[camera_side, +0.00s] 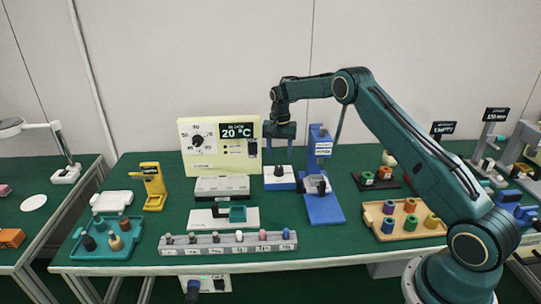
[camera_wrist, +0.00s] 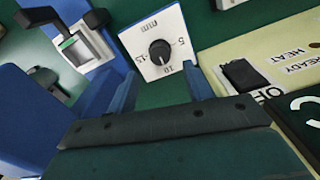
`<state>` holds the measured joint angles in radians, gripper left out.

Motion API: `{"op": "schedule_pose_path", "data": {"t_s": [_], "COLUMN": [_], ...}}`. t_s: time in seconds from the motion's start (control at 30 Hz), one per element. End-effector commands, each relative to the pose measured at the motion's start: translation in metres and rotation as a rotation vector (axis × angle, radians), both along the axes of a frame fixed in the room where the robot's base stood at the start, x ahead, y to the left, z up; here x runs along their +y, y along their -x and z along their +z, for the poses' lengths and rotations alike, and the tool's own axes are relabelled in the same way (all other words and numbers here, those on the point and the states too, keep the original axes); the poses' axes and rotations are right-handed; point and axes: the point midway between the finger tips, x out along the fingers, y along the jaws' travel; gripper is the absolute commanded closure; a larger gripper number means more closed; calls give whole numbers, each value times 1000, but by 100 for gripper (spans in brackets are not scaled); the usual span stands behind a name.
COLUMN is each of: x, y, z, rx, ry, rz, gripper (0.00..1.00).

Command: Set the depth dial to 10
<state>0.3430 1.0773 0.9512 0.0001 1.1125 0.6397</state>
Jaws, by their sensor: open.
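The depth dial is a round black knob (camera_wrist: 160,51) on a white plate marked mm, with 5, 10 and 15 printed around it. The knob's pointer is too small to read surely. In the side view the dial's white and blue box (camera_side: 280,183) stands on the green bench. My gripper (camera_side: 279,157) points down just above the box, its fingers apart on either side of the knob. In the wrist view my gripper (camera_wrist: 161,76) is open and empty, and its two fingers frame the knob without visible contact.
A cream temperature panel (camera_side: 219,164) stands at the left behind the dial. A blue stand (camera_side: 322,205) is close on the right. A grey block (camera_side: 222,188) sits to the left, and a grey rack (camera_side: 228,247) with several pegs lies in front.

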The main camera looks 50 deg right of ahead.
Motion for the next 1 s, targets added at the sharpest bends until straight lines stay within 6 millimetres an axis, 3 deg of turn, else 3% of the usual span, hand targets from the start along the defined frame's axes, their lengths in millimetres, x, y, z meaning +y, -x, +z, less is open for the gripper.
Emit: {"op": "schedule_pose_path", "data": {"t_s": [0.2, 0.4, 0.6, 1.0], "x": [0, 0, 0, 0], "y": [-1, 0, 0, 0], "z": [39, 63, 74, 76], "rx": [-3, -1, -1, -1], "ry": [1, 0, 0, 0], "rz": [0, 0, 0, 1], "gripper": [49, 49, 49, 49]}}
